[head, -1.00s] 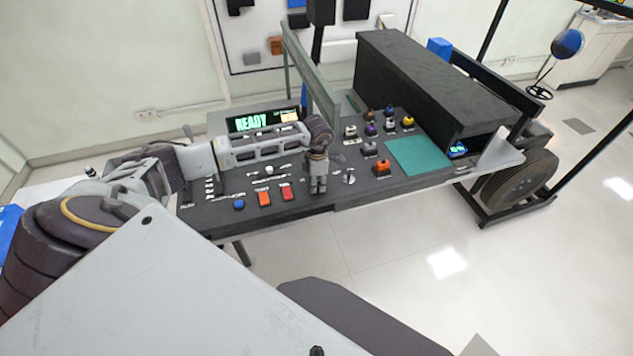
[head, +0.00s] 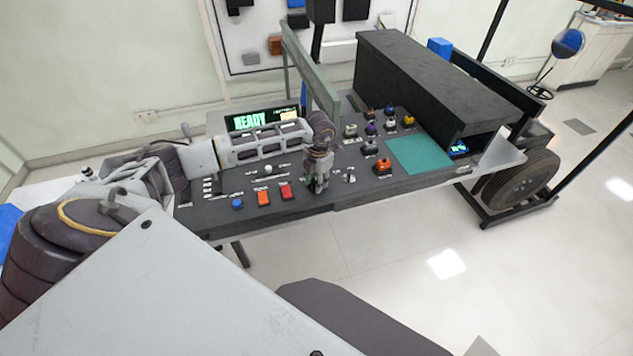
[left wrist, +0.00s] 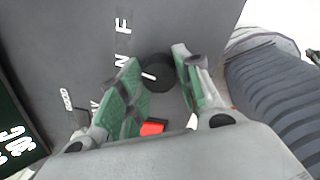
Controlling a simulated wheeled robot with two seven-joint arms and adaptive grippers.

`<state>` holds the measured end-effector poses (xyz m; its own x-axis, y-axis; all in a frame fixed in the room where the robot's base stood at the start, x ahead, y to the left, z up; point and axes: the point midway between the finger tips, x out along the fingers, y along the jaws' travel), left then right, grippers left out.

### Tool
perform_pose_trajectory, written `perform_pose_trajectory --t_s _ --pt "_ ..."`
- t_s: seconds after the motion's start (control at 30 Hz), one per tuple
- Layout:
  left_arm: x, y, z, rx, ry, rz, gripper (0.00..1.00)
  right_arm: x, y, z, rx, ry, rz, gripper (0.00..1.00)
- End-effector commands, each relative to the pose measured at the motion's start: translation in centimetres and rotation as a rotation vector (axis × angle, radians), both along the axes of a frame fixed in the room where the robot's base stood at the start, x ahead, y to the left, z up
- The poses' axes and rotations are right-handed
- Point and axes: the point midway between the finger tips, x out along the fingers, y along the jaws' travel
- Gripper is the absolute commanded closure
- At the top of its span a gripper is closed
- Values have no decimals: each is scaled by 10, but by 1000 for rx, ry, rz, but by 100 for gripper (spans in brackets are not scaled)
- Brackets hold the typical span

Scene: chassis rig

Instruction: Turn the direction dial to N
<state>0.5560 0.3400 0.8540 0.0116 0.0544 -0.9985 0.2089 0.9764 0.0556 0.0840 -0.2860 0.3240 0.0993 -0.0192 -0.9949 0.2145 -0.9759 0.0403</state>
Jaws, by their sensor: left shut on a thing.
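The direction dial is a round black knob with a white line (left wrist: 158,73), seen in the left wrist view. White letters F (left wrist: 123,25) and N (left wrist: 120,61) stand left of it on the dark panel; a further letter is partly covered by a finger. The white line lies on the dial's left part, roughly on N's side; its exact aim is hard to tell. My left gripper (head: 318,187) points down at the panel, its green-padded fingers (left wrist: 155,68) on either side of the dial, shut on it. In the head view the gripper hides the dial. My right gripper is out of view.
On the console (head: 225,217), a blue button (head: 237,203), orange (head: 263,198) and red (head: 286,190) switches lie left of the gripper. Several knobs and a teal mat (head: 420,154) lie to its right. A READY display (head: 250,122) and a green-grey frame (head: 312,75) stand behind.

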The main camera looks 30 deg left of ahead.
Motion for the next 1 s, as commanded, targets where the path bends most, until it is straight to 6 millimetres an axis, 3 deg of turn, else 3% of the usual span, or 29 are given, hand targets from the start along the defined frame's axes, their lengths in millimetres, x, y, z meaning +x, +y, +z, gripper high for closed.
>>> perform_pose_trajectory --t_s 0.33,0.87,0.9,1.0 --pt "0 0 -1 0 2 151 90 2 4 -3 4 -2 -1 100" --pt "0 0 0 0 1 178 90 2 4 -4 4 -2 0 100" --pt "0 0 0 0 1 178 62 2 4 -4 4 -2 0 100" --pt "0 0 0 0 1 177 49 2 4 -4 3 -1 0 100"
